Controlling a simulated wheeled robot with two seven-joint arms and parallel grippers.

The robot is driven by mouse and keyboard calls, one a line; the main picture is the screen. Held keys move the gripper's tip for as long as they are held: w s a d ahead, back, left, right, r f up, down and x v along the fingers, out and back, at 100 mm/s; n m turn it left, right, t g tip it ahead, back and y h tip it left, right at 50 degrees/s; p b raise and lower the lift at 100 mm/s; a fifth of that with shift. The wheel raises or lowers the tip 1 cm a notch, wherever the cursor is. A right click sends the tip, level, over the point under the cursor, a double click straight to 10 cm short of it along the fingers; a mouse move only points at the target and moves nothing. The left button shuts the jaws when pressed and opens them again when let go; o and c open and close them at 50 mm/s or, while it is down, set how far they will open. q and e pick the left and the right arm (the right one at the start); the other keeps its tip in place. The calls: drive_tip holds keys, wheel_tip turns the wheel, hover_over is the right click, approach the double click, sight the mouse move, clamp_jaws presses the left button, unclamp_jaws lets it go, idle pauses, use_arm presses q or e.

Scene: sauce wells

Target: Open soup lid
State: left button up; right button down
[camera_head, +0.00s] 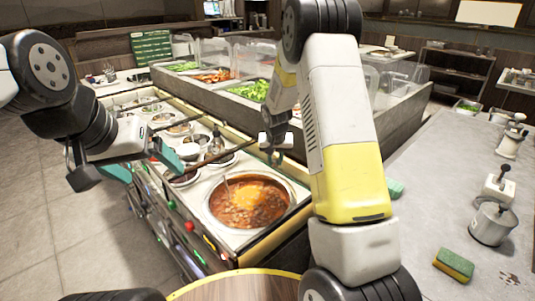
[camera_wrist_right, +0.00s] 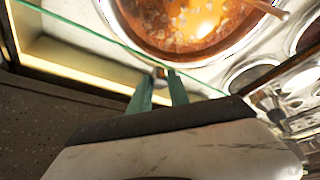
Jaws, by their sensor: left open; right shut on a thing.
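The soup well (camera_head: 249,202) holds red-brown soup with an orange patch in the middle, and a ladle handle leans out of it. The soup surface shows plainly in the head view and at the top of the right wrist view (camera_wrist_right: 190,20). My right gripper (camera_head: 275,158) is behind the well in the head view. In the right wrist view its teal fingers (camera_wrist_right: 160,80) are shut on a small brownish knob (camera_wrist_right: 160,71) at a clear, green-edged pane. I cannot tell whether this pane is the soup lid. My left gripper (camera_head: 147,168) is open and empty, left of the well.
Smaller sauce wells (camera_head: 180,128) line the counter behind the soup. A raised salad bar with glass guards (camera_head: 383,85) stands behind. A sponge (camera_head: 454,264) and a metal pot (camera_head: 492,222) are on the right counter. My right arm blocks part of the view.

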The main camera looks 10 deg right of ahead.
sight(283, 163)
drive_tip(key=w+d, duration=0.1)
drive_tip(key=d, duration=0.1)
drive_tip(key=w+d, duration=0.1)
drive_tip(key=shift+w+d, duration=0.3)
drive_tip(key=shift+d, duration=0.1)
drive_tip(key=c, duration=1.2)
unclamp_jaws()
drive_tip(key=shift+c, duration=0.2)
drive_tip(key=v, duration=0.7)
drive_tip(key=shift+r, duration=0.4)
drive_tip(key=shift+s+a, duration=0.1)
drive_tip(key=shift+s, duration=0.05)
